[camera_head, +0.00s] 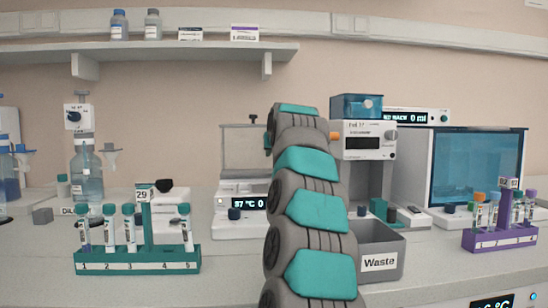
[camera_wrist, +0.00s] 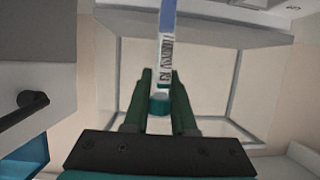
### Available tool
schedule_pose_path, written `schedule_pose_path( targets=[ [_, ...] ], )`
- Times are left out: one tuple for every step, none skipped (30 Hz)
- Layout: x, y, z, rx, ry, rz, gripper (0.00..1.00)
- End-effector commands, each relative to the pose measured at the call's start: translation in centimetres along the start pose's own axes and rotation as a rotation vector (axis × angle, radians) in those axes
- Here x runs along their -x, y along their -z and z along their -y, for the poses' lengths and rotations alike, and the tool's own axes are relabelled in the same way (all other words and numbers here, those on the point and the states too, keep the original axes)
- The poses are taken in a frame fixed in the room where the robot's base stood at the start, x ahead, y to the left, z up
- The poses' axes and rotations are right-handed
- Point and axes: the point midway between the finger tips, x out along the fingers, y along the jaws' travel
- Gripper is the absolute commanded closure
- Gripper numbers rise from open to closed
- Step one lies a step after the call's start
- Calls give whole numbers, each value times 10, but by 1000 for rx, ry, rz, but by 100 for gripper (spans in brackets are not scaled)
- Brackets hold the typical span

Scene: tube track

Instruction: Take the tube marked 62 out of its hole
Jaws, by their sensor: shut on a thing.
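In the wrist view my gripper (camera_wrist: 158,95) is shut on a tube (camera_wrist: 166,60) with a teal cap, a barcode label and a blue-violet part. The cap sits between the green fingers, and the tube runs off the top edge. No rack shows around it, and I cannot read a 62 on it. In the head view my gripper is hidden behind my arm. A green rack (camera_head: 140,262), with a sign reading 29 and positions 1 to 5, holds several teal-capped tubes; no tube shows above 4. A purple rack (camera_head: 500,241) at right holds tubes with orange and teal caps.
A grey waste bin (camera_head: 380,262) stands right of my arm. Behind are a heater with a display (camera_head: 240,215), a dispensing device (camera_head: 365,140) and a glass-fronted cabinet (camera_head: 478,168). Bottles (camera_head: 85,170) stand at left. The front bench between green rack and arm is clear.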

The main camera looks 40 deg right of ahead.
Motion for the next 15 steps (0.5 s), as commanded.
schedule_pose_path(
  targets=[
    [2,2,0,0,0,-3,100],
    [4,0,0,0,0,-2,100],
    [6,-1,0,0,0,0,100],
    [7,-2,0,0,0,0,100],
    [9,-2,0,0,0,0,100],
    [11,-3,-1,0,0,0,100],
    [13,-3,-1,0,-1,-1,100],
    [15,-4,-1,0,-1,-1,100],
    [18,-4,-1,0,-1,-2,100],
    [20,-5,-1,0,0,-2,100],
    [23,-6,-1,0,0,-2,100],
    [26,-7,-1,1,0,-1,100],
    [28,-8,-1,1,1,0,100],
    [30,-9,-1,1,0,0,100],
    [34,-10,-2,0,0,0,100]
  ],
)
